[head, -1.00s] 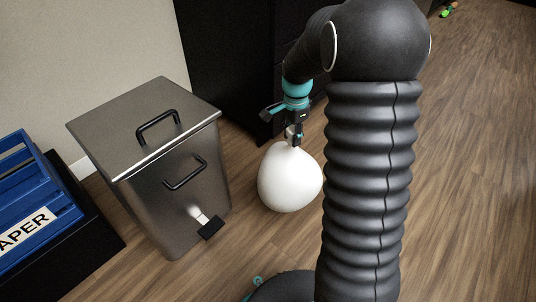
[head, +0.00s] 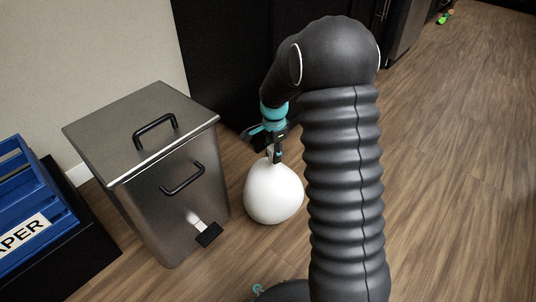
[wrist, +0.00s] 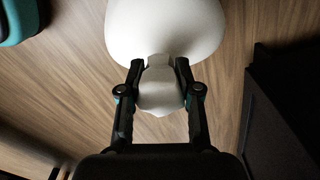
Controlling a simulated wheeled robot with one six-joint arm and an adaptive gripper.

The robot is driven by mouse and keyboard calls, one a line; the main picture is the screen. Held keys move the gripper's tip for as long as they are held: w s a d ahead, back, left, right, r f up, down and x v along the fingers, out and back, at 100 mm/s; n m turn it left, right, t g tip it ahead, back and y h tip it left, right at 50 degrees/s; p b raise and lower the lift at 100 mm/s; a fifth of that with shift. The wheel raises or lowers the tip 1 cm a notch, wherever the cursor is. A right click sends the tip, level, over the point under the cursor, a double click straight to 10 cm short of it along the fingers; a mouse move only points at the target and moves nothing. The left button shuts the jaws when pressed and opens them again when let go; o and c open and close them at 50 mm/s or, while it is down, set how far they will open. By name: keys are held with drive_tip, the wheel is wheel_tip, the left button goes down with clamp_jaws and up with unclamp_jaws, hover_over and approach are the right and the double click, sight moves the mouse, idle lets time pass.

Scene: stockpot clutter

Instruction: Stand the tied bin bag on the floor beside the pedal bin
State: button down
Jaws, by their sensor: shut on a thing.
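The tied bin bag (head: 273,194) is white and round, with its narrow neck at the top. It is upright just right of the pedal bin (head: 160,195), with a small gap between them. My gripper (head: 275,156) is above the bag and shut on its neck. In the wrist view my gripper (wrist: 160,72) has a finger on each side of the neck, and the bag's body (wrist: 165,28) bulges beyond them. The bag's underside looks at or very near the floor; I cannot tell whether it touches.
The steel bin's pedal (head: 208,234) sticks out at its front right. A blue crate (head: 30,215) labelled "APER" stands on a black base at the left. Dark cabinets (head: 225,60) stand behind the bag.

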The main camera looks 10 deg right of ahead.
drive_tip(key=shift+f, duration=0.1)
drive_tip(key=c, duration=0.8)
unclamp_jaws()
